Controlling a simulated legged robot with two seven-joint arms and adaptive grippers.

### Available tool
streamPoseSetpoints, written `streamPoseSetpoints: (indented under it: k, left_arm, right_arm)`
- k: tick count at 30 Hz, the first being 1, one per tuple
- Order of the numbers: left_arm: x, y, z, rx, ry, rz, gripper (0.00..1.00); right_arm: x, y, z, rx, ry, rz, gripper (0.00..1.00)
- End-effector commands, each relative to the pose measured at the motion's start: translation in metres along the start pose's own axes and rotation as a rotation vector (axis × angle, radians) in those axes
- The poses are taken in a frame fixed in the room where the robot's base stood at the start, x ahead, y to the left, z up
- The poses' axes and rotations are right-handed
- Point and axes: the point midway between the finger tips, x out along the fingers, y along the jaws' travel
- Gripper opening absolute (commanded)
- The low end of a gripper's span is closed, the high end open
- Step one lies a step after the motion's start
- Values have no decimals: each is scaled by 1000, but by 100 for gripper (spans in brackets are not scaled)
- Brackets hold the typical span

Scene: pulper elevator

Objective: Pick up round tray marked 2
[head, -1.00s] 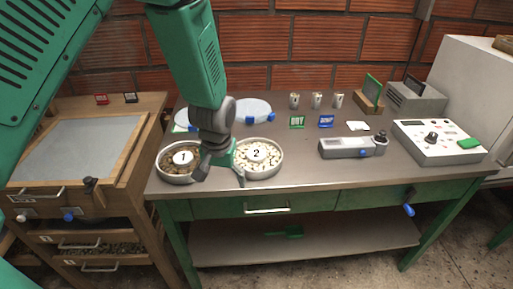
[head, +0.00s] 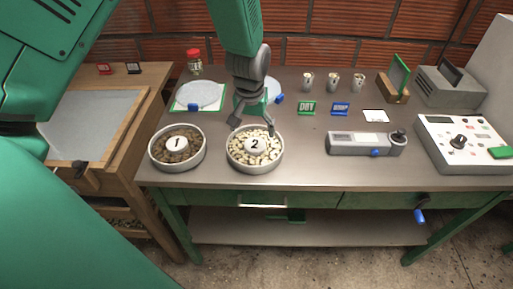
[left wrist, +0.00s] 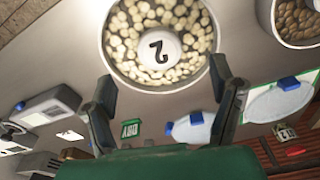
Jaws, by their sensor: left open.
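The round tray marked 2 (head: 254,168) is a white-rimmed dish of pale beans with a white label disc in its middle. It sits on the metal table, right of the round tray marked 1 (head: 178,168), which holds brown beans. My left gripper (head: 254,128) is open above the far part of tray 2, with its fingers spread. In the left wrist view tray 2 (left wrist: 160,85) lies beyond the open fingertips (left wrist: 165,88), with nothing between them but the view of its rim and the table. I cannot tell whether a finger touches the tray. My right gripper is not in view.
Behind the trays are a white disc on a green-edged plate (head: 199,95) and a red-lidded jar (head: 194,62). DRY (head: 307,108) and blue (head: 340,109) signs, several metal cups and a grey handheld device (head: 360,144) stand to the right. The table's front strip is clear.

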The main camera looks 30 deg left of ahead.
Motion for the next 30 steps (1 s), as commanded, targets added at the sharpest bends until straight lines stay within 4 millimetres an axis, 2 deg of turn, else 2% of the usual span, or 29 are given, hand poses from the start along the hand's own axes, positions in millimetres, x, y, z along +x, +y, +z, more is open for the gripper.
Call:
streamPoseSetpoints:
  k: [3,10,18,27,28,30]
  left_arm:
    - [20,-2,-1,0,-3,2,78]
    - [36,-3,-3,-2,-2,4,78]
    - [73,2,-8,-2,-1,3,78]
    - [79,3,-6,-1,1,2,78]
    - [79,3,-7,-1,1,2,74]
    - [79,2,-7,-1,0,3,50]
  right_arm:
    - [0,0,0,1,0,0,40]
    - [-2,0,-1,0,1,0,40]
    - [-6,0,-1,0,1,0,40]
    - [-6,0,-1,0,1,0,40]
    - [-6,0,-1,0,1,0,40]
    - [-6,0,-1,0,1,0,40]
